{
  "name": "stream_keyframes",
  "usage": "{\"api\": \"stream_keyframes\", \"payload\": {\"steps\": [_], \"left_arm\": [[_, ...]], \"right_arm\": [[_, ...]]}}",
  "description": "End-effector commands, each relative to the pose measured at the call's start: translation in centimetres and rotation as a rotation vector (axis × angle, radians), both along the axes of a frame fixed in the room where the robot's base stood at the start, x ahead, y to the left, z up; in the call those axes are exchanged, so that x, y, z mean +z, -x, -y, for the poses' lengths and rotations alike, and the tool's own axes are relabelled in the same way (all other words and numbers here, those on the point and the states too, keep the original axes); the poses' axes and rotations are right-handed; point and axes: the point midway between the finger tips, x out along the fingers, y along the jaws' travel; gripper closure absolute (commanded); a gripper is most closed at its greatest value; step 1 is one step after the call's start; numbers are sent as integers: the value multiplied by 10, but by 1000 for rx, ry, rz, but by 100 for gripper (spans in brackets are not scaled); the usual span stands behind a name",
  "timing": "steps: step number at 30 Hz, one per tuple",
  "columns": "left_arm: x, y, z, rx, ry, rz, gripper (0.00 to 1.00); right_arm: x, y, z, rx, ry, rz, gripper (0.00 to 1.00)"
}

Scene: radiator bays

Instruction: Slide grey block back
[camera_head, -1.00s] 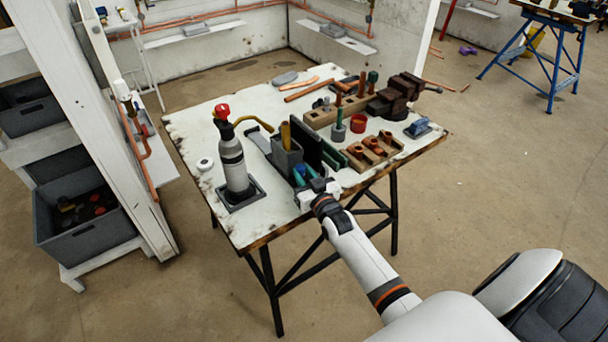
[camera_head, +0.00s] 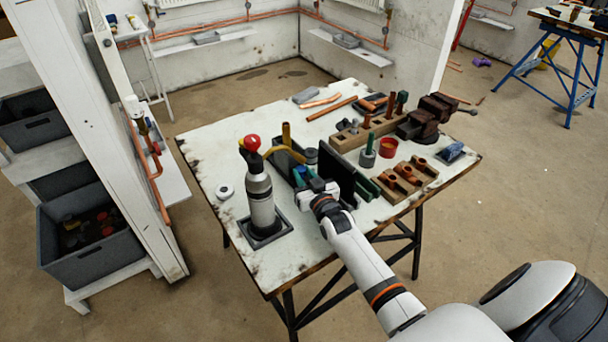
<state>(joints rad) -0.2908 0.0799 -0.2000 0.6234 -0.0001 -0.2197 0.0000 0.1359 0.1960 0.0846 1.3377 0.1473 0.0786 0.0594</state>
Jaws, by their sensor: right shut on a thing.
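The grey block (camera_head: 284,168) shows as a dark grey boxy piece on the worktable, between the grey bottle and an upright black plate (camera_head: 336,174). My right gripper (camera_head: 309,184) is at the block's near right side, low over the table. It is shut on the block; its fingertips are small and partly hidden among teal-green parts, so the exact contact is unclear. My left gripper is out of view.
The grey bottle (camera_head: 260,195) with a red top stands close on the left in a dark square base. The table's left back is clear.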

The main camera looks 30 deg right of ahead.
Motion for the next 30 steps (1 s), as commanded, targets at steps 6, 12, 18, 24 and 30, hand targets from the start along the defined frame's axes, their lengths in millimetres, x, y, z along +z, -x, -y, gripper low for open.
{"api": "stream_keyframes", "payload": {"steps": [6, 12, 18, 24, 30], "left_arm": [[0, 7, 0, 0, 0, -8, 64], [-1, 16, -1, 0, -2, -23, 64], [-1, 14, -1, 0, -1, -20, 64], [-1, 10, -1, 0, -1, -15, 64], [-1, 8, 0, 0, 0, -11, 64]], "right_arm": [[2, -2, 0, 0, -3, 1, 100], [2, -2, 0, 0, -2, 1, 54], [1, -2, 0, 0, -1, 0, 52], [0, 6, -1, 0, -1, -2, 52], [-2, 42, -6, 1, -1, -4, 52]]}}
